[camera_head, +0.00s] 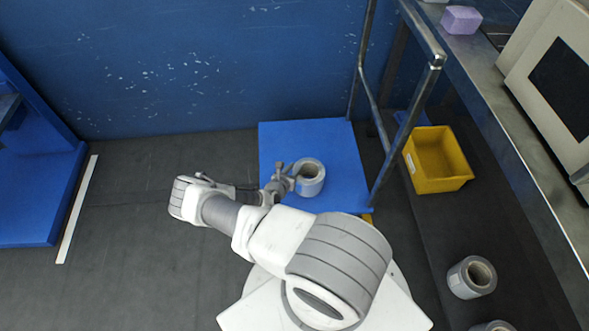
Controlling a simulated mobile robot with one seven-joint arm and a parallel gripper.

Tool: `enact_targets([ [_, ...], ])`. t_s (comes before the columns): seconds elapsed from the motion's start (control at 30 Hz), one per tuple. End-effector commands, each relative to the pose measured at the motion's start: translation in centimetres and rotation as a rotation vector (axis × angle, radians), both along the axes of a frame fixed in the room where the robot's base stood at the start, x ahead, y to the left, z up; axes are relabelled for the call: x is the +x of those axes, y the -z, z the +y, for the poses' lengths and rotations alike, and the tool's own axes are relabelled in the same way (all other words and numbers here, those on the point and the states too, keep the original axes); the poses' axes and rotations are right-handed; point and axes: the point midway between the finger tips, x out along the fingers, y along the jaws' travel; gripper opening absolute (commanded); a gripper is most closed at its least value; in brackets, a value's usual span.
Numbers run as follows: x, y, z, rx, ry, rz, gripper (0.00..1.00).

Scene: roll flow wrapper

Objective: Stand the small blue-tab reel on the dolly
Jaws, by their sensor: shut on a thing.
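The dolly (330,140) is a flat blue platform with a metal push handle at its right side. A small grey-white reel (309,178) stands upright over the dolly's lower middle, its round core hole facing up. My gripper (289,175) is at the reel's left side, shut on its wall. From this view I cannot tell whether the reel's underside touches the platform. No blue tab shows on the reel; it may be hidden or too small to see.
A yellow bin (437,160) stands right of the dolly. More reels (472,277) stand at the lower right. A metal bench edge (500,130) with a machine (560,75) and a purple block (461,20) runs along the right. The blue wall (200,70) is behind. The dolly's upper left is clear.

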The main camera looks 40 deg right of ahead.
Motion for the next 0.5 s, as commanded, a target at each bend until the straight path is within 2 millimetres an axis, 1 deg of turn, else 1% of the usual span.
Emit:
enact_targets([
  [0.13,0.07,0.2,-0.08,-0.003,-0.001,-0.002,0.0],
  [0.17,-0.02,0.22,-0.02,0.0,0.0,0.0,0.35],
  [0.2,-0.02,0.21,-0.01,0.0,0.0,0.0,0.42],
  [0.3,-0.02,0.21,-0.01,0.0,0.0,0.0,0.6],
  [0.5,-0.02,0.21,0.0,0.0,0.0,0.0,0.6],
])
